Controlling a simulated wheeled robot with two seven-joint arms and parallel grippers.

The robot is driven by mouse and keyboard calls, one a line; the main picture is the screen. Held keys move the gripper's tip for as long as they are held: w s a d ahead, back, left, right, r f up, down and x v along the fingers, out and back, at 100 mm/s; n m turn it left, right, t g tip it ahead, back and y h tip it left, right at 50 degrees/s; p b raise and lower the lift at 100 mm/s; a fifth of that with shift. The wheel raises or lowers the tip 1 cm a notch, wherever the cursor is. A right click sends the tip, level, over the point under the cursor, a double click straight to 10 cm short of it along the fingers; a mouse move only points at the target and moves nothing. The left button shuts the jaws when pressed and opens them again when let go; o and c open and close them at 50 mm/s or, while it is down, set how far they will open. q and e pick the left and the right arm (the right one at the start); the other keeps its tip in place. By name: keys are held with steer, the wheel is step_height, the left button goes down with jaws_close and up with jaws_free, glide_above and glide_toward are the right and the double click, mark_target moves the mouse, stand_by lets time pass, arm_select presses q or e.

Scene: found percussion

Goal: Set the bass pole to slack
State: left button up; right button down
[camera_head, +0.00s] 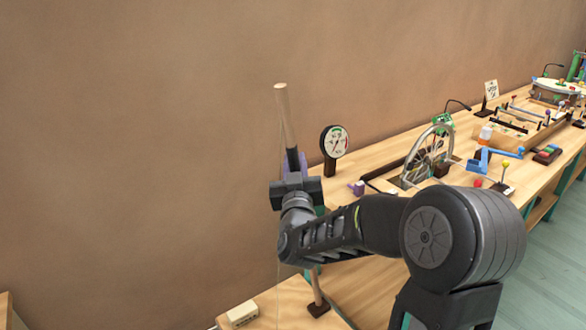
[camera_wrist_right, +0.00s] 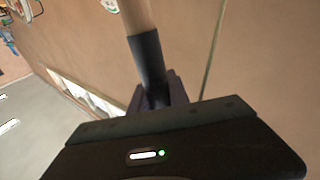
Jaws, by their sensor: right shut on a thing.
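The bass pole (camera_head: 286,115) is a pale wooden stick with a dark sleeve, standing nearly upright and leaning a little to the left at its top. My right gripper (camera_head: 293,165) is shut on the pole at its dark sleeve. In the right wrist view the pole (camera_wrist_right: 136,16) rises from between the jaws (camera_wrist_right: 160,92), and a thin string (camera_wrist_right: 213,45) runs beside it. The pole's lower end shows below my arm, at a dark foot (camera_head: 318,308) on a low wooden surface. A round dial (camera_head: 335,142) with a needle stands behind the pole to the right. My left gripper is out of view.
A long wooden bench (camera_head: 385,157) runs back to the right, holding a spoked wheel (camera_head: 428,155), a blue crank (camera_head: 492,157) and several small instruments. A pale block (camera_head: 242,314) lies at the lower left. The space left of the pole is clear up to the brown wall.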

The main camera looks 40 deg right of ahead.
steer(key=shift+w+a+f+y, duration=0.15)
steer(key=shift+a+f+y, duration=0.15)
steer(key=shift+a, duration=0.2)
steer(key=c, duration=1.4)
jaws_free()
steer(key=shift+a+r, duration=0.1)
steer(key=shift+a, duration=0.1)
steer(key=shift+c, duration=0.2)
steer(key=shift+o, duration=0.9)
steer(key=shift+d+r, duration=0.1)
steer(key=shift+d, duration=0.1)
steer(key=v, duration=0.8)
steer(key=shift+b, duration=0.4)
